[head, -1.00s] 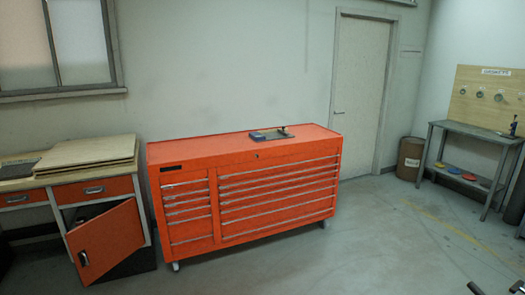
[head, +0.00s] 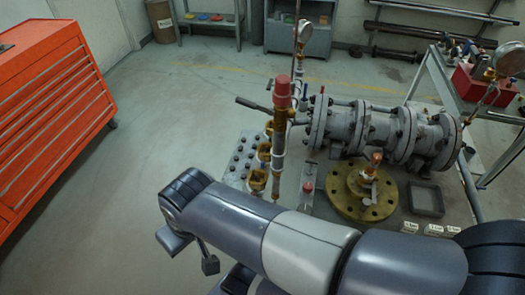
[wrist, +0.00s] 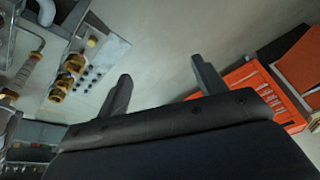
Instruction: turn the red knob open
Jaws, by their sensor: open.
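A red cylindrical knob (head: 283,91) tops an upright pipe in the head view, at the left end of a grey flanged pipe assembly (head: 378,136). A smaller red piece (head: 308,187) sits lower, near a brass flange (head: 361,192). I cannot tell for sure which red piece is the task's knob. My gripper (head: 191,254) is at the lower left of the assembly, apart from it, open and empty. In the wrist view its two fingers (wrist: 160,78) are spread with bare floor between them. Brass fittings (wrist: 68,73) show at left there; no red knob is clear.
An orange tool cabinet (head: 50,115) stands at the left and also shows in the wrist view (wrist: 262,92). Pressure gauges (head: 304,30) rise around the assembly. A red box (head: 480,88) sits on a table at right. The floor between cabinet and assembly is clear.

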